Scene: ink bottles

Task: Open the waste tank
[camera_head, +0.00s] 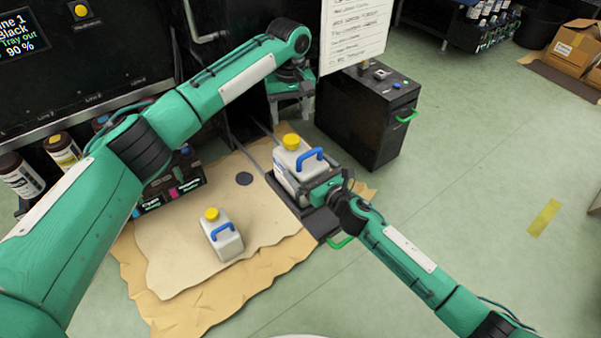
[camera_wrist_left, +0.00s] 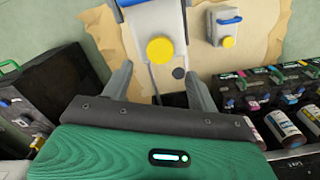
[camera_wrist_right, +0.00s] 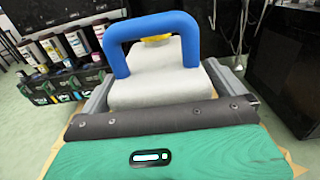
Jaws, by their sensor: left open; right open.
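The waste tank (camera_head: 290,172), a white canister with a yellow cap (camera_head: 291,141) and a blue handle (camera_head: 310,155), stands upright on a dark pulled-out tray (camera_head: 322,222). My right gripper (camera_head: 318,185) is at the tank's near side. In the right wrist view its open fingers lie on either side of the tank body (camera_wrist_right: 160,85), below the handle; contact cannot be told. My left gripper (camera_head: 291,88) is beyond the tank, above the floor. In the left wrist view its fingers (camera_wrist_left: 158,78) are open and empty, with the cap (camera_wrist_left: 160,49) ahead between them, apart from it.
A second white canister (camera_head: 224,240) with a yellow cap and blue handle stands on the tan sheet (camera_head: 170,240). A black cabinet (camera_head: 365,115) stands right of my left gripper. Ink bottles (camera_head: 62,150) stand at left.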

